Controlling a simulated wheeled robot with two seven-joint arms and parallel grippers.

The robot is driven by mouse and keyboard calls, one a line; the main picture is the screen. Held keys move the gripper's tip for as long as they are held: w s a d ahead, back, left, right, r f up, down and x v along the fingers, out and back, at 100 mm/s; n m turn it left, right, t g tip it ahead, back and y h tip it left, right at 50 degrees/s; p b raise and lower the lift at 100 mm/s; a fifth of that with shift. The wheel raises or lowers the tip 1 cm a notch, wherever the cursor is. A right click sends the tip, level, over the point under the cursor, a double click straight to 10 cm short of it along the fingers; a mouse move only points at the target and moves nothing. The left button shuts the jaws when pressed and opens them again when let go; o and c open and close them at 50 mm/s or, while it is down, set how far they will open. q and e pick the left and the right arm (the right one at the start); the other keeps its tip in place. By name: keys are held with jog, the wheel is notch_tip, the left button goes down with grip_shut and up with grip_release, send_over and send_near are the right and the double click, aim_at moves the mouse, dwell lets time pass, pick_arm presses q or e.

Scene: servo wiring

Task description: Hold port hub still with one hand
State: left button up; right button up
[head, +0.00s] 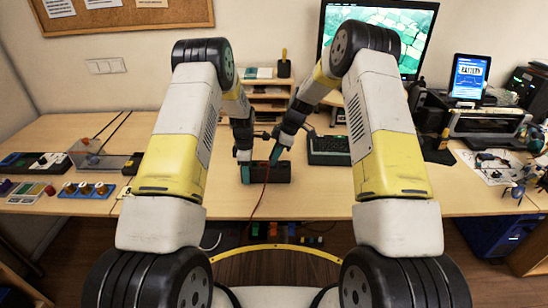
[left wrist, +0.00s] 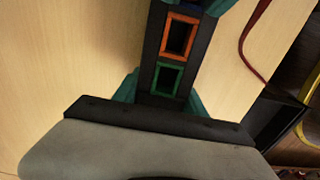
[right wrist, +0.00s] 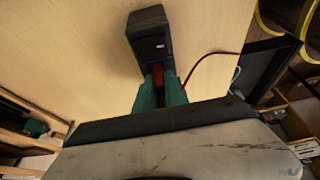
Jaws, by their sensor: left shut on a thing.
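The port hub (head: 283,172) is a long dark box lying on the table in front of me. In the left wrist view the hub (left wrist: 152,77) shows an orange-rimmed port (left wrist: 180,36) and a green-rimmed port (left wrist: 166,79). My left gripper (left wrist: 160,98) has its teal fingers on both sides of the hub's near end and is shut on it. My right gripper (right wrist: 161,92) is shut on a red plug (right wrist: 158,74) at the hub (right wrist: 148,36), by a blue-edged port. I cannot tell whether the plug is seated.
A red cable (head: 266,185) runs from the plug over the table's front edge. The table (head: 320,195) is clear in front of the hub.

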grip_shut()
jog(key=shift+r, duration=1.6)
jog(key=shift+r, duration=1.95)
pick_arm(q)
jog(key=o, duration=1.6)
pick_arm(e)
jog(key=shift+a, duration=0.1)
pick_arm(q)
jog(key=shift+d, duration=0.1)
